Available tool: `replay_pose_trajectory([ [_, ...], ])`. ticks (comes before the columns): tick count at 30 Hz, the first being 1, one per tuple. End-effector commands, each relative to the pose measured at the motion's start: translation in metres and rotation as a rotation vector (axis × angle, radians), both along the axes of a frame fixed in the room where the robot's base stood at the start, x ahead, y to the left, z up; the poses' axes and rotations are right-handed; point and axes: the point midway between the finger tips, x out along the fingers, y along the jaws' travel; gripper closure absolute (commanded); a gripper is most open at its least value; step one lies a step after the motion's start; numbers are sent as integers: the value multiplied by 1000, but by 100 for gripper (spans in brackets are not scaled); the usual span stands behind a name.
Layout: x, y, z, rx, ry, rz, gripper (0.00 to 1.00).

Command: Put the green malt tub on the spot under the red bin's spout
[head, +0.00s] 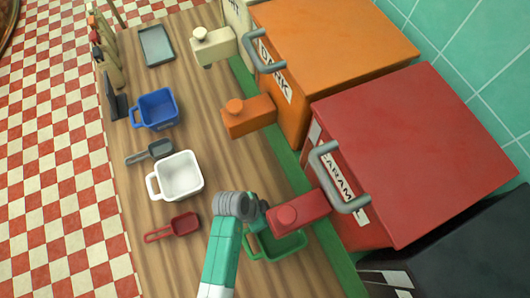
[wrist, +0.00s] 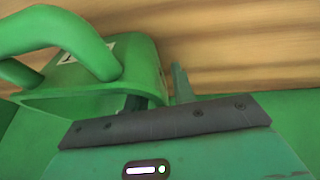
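The green malt tub (head: 290,246) is at the lower middle of the head view, beneath the red bin's spout (head: 298,212), which hides part of it. In the wrist view the tub (wrist: 95,95) fills the left side, with its thick handle (wrist: 75,35) and a pale label. My gripper (head: 262,217) is at the tub's left rim in the head view. In the wrist view my gripper's fingers (wrist: 160,97) stand on either side of the tub's wall, very near it. I cannot tell whether they press on it. The spot under the tub is hidden.
The red bin (head: 415,150) and orange bin (head: 330,55) stand along the right, with an orange spout (head: 248,116). A white tub (head: 180,176), blue tub (head: 155,109), red scoop (head: 175,227), dark scoop (head: 150,152) and grey tray (head: 156,46) are on the wooden counter (head: 225,165).

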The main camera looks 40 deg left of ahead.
Motion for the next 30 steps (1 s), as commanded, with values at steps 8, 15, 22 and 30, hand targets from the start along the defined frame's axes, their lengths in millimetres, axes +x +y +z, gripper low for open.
replay_pose_trajectory([
  [8, 0, 1, 6, 0, 0, 0, 75],
  [15, -16, 17, 57, 2, -2, 2, 75],
  [22, -29, 31, 101, 0, -2, 2, 75],
  [30, -34, 34, 113, -1, 0, 0, 75],
])
